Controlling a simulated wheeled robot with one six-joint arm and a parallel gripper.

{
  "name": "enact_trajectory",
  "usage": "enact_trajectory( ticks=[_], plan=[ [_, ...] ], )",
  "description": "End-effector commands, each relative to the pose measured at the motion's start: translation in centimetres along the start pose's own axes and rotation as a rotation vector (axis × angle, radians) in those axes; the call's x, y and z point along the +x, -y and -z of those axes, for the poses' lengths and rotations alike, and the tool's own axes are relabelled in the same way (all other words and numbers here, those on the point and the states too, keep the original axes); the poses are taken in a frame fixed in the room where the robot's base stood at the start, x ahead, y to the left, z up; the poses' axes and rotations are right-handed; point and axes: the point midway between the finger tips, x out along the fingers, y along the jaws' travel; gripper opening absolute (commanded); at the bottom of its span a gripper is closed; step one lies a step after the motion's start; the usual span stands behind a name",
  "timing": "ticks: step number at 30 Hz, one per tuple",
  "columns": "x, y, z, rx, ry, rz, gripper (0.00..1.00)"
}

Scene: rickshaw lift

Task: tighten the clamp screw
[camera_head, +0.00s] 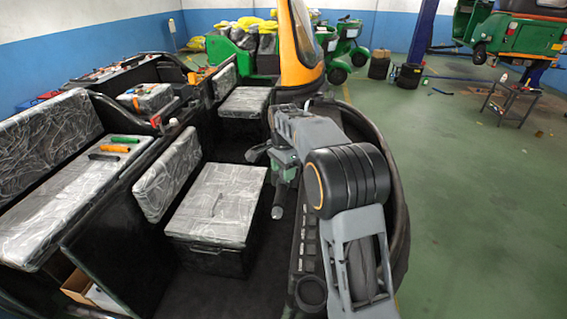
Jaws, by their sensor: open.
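I cannot make out the clamp screw in this view. My grey and black arm rises at the right of the rickshaw cab, and its far end reaches toward the front of the cab. My gripper's fingers cannot be picked out there, so its place relative to any screw does not show. A green and dark handlebar-like part (286,163) with dark grips is beside my arm and partly covered by it. Small tools with green (125,139), orange (114,148) and black (103,156) parts lie on the plastic-wrapped seat (62,199) at the left.
A wrapped box seat (220,203) stands left of my arm. A small orange item (157,121) is by the dark partition behind it. Green vehicles (345,42) stand at the back. A small table (511,100) is at the right; open green floor (478,200) lies before it.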

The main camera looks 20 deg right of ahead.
Motion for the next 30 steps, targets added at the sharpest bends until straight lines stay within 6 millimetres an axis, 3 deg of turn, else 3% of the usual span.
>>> enact_trajectory(
  ticks=[5,15,21,30],
  plan=[
    [-1.9,0.1,0.0,0.000,-0.002,0.005,0.52],
    [-8.9,0.0,0.1,0.001,-0.002,0.004,0.52],
    [-12.0,0.0,0.1,0.001,-0.002,0.003,0.52],
    [-13.6,0.0,0.1,0.001,0.000,0.000,0.52]
  ],
)
